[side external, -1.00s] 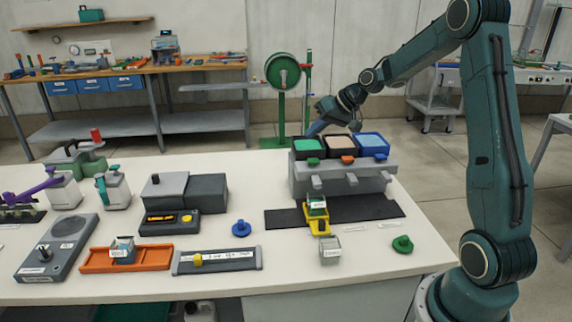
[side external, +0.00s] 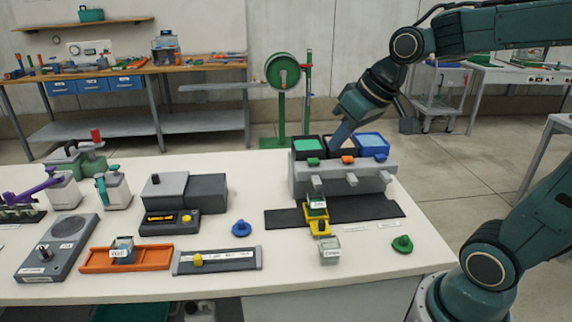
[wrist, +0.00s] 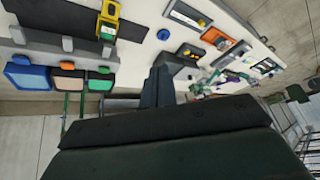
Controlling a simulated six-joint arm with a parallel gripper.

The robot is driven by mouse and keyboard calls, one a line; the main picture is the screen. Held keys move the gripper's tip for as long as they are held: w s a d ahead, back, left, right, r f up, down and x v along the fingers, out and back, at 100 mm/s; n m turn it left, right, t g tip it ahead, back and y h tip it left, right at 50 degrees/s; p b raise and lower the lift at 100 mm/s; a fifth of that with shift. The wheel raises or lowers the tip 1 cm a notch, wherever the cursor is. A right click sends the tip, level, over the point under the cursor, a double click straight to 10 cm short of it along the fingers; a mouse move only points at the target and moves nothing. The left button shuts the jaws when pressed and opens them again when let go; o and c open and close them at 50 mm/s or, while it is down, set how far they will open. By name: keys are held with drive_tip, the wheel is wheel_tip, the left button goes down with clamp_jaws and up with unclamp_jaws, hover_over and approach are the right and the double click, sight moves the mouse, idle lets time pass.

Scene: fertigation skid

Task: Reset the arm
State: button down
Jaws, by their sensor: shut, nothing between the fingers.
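My gripper (side external: 335,140) is shut and empty, pointing down at the three-bin dispenser in the side view. It overlaps the middle bin, hiding part of its tan contents; I cannot tell the exact gap. In the wrist view my shut fingers (wrist: 155,88) appear apart from the bins. The dispenser (side external: 343,178) is grey, with a green-filled bin (side external: 307,145), a tan-filled bin (wrist: 68,81) and a blue-filled bin (side external: 371,144). A yellow holder (side external: 320,228) with a small green-topped cup (side external: 316,206) stands in front of it on a black mat (side external: 375,208).
The white bench (side external: 205,280) carries an orange tray (side external: 95,262), a grey slide panel (side external: 232,262), a dark grey device (side external: 205,190), a blue knob (side external: 241,229), a clear cup (side external: 329,253) and a green knob (side external: 402,244). A green reel stand (side external: 282,100) rises behind.

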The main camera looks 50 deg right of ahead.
drive_tip(key=s+a+f, duration=0.1)
drive_tip(key=s+a, duration=0.1)
drive_tip(key=s, duration=1)
drive_tip(key=shift+s+a+f+n+h, duration=0.25)
drive_tip(key=shift+a+n+h, duration=0.05)
drive_tip(key=shift+n+h, duration=0.1)
